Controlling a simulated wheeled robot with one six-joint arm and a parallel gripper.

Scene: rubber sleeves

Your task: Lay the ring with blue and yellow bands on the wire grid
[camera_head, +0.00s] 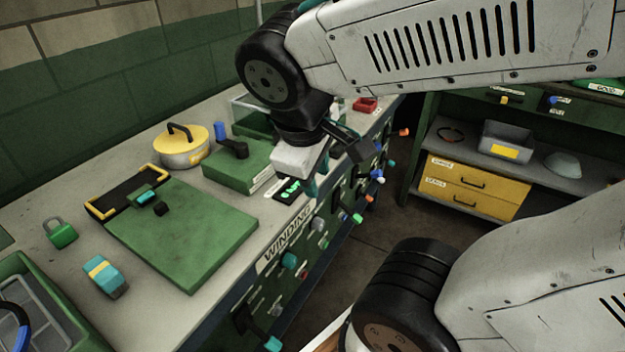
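The ring with blue and yellow bands (106,277) stands on the grey bench top at the lower left, its blue outside crossed by a yellow band. Left of it, a green tray (78,325) is cut off by the picture edge. A grey grid-like surface (40,316) lies inside the tray; I cannot tell for sure that it is the wire grid. My gripper (325,172) hangs by the bench's front edge, well right of and beyond the ring. Its fingers are partly hidden, and their opening does not show clearly.
A black ring with a blue part (20,328) is at the tray's left. A green padlock (61,233), a green board (185,238), a yellow-lidded pot (182,147) and a green box with a blue handle (238,165) stand on the bench. Coloured knobs stick out along its front.

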